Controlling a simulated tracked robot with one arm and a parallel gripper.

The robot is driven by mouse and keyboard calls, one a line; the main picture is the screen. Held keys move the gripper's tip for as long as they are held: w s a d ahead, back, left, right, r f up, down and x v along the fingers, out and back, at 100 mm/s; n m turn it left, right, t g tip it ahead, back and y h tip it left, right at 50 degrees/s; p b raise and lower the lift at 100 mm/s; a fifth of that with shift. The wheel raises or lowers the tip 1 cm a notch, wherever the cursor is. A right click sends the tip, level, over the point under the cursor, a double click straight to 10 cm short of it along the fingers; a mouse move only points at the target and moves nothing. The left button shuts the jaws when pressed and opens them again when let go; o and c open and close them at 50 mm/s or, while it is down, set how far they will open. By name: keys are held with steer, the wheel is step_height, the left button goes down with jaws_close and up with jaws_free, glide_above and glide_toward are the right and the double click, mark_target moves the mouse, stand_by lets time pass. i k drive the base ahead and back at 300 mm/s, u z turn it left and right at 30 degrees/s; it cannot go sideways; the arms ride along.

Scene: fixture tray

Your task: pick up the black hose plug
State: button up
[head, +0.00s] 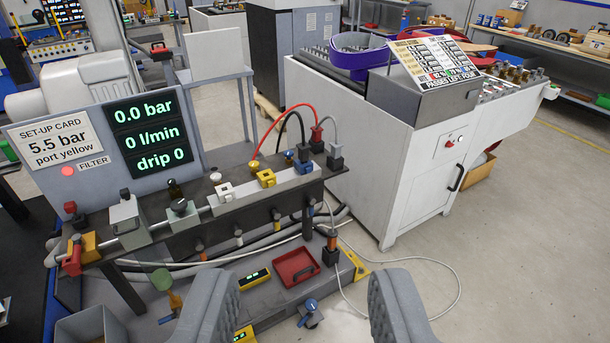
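My gripper (304,280) shows as two grey ribbed fingers at the bottom of the head view, wide apart with nothing between them. A black hose (292,113) arches over the right end of the bench manifold. Its right end comes down close to a blue fitting (304,166), where a small dark plug end is hard to make out. A dark block-shaped plug (335,162) on a grey hose sits at the bench's right end. Another dark plug (331,246) stands lower, beside the red tray (276,270). I cannot tell for certain which is the black hose plug. My gripper is apart from all of them.
A red hose (279,122) arches beside the black one. Yellow (266,178) and white (222,190) valve blocks line the manifold. A display panel (148,138) stands behind it at left. A white cabinet (365,150) stands to the right. Open floor lies at lower right, crossed by a thin cable.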

mark_target(303, 151)
steer(key=z, duration=0.7)
steer(key=i, duration=1.85)
steer(key=u, duration=0.75)
steer(key=i, duration=0.9)
steer(key=u, duration=0.55)
